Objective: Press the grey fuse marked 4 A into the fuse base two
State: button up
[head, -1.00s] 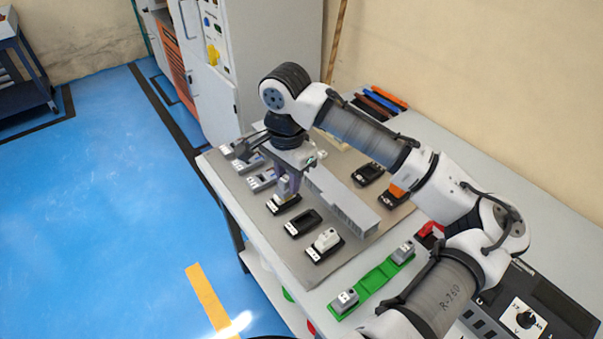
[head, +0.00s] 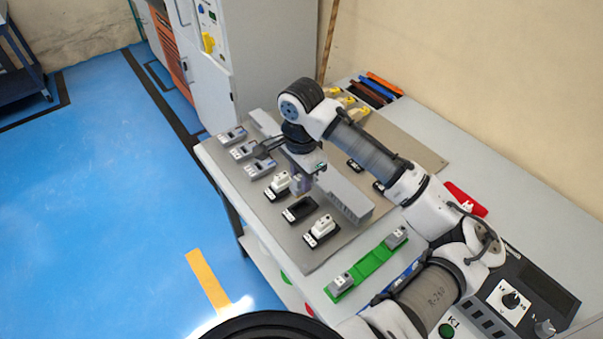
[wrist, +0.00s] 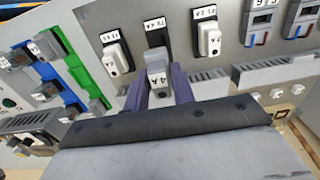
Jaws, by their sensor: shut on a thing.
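My gripper (wrist: 160,84) is shut on the grey fuse (wrist: 157,62), whose label reads 4 A in the wrist view. In the head view my gripper (head: 300,184) is over the panel, beside the row of black fuse bases; the fuse is hard to make out there. The middle base (head: 299,209) is empty and black; it also shows in the wrist view (wrist: 154,32), just beyond the held fuse. The fuse appears apart from it. White fuses sit in the bases on either side (head: 279,182) (head: 322,227). The base labels are too small to read surely.
A grey slotted duct (head: 345,197) stands behind the bases. Grey breakers (head: 243,151) line the panel's far left. A green strip (head: 370,262) with grey blocks at both ends lies at the front. A control box (head: 515,295) stands at the right.

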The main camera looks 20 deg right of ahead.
aim_at(300, 176)
jog(key=shift+f+b, duration=1.25)
jog(key=shift+f, duration=1.35)
jog(key=shift+p, duration=0.8)
jog(key=shift+f+b, duration=0.85)
jog(key=shift+f, duration=0.5)
jog(key=o, duration=1)
jog(key=shift+o, duration=0.3)
jog(key=shift+r, duration=0.1)
notch_tip(300, 176, up, 14)
jog(key=shift+f, duration=0.2)
